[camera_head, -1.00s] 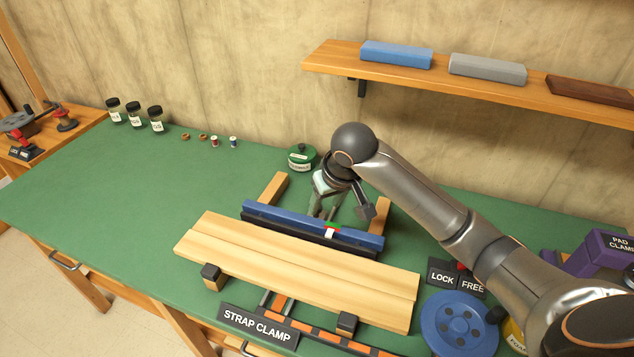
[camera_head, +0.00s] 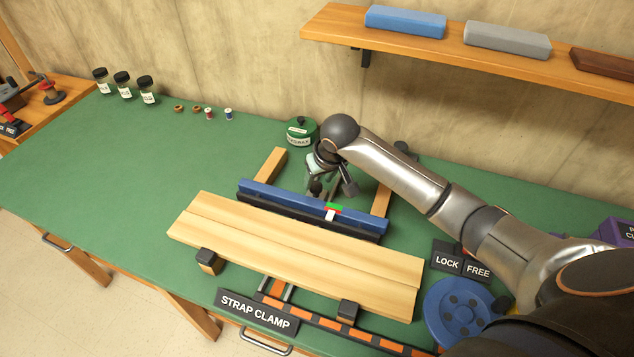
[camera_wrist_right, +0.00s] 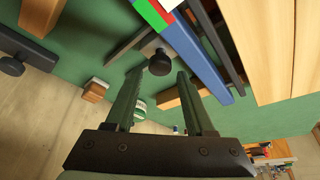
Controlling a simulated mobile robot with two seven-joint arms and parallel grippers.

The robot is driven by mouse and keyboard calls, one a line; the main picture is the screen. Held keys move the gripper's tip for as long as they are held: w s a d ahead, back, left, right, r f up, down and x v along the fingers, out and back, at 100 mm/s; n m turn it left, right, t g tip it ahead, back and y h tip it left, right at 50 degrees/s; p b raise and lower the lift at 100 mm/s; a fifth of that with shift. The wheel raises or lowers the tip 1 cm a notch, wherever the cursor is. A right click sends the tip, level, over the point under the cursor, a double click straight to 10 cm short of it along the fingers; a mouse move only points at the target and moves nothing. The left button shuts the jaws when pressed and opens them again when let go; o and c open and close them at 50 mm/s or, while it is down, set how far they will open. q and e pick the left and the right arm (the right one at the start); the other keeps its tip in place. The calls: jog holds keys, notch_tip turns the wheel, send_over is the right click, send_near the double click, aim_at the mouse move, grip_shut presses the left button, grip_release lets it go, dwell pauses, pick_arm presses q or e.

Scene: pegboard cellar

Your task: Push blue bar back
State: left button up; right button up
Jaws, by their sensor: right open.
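The blue bar (camera_head: 275,197) lies along the back of the pale two-strip wooden board (camera_head: 300,255), with a black strip between them. A red, green and white marker (camera_head: 332,210) sits on its top right of the middle. The blue bar also shows in the right wrist view (camera_wrist_right: 207,73). My right gripper (camera_head: 318,182) is just behind the bar, pointing down. In the right wrist view my right gripper (camera_wrist_right: 159,74) is open, with a dark round knob (camera_wrist_right: 159,63) showing between its fingertips. I cannot tell whether the fingers touch it. My left gripper is not in view.
Two wooden rails (camera_head: 268,168) run back from the bar. A green tin (camera_head: 301,131) stands behind the gripper. The STRAP CLAMP sign (camera_head: 257,311), LOCK and FREE plates (camera_head: 461,262) and a blue wheel (camera_head: 458,312) are in front and right.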

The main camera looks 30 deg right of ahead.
aim_at(316, 185)
jog(key=shift+x, duration=1.6)
grip_shut()
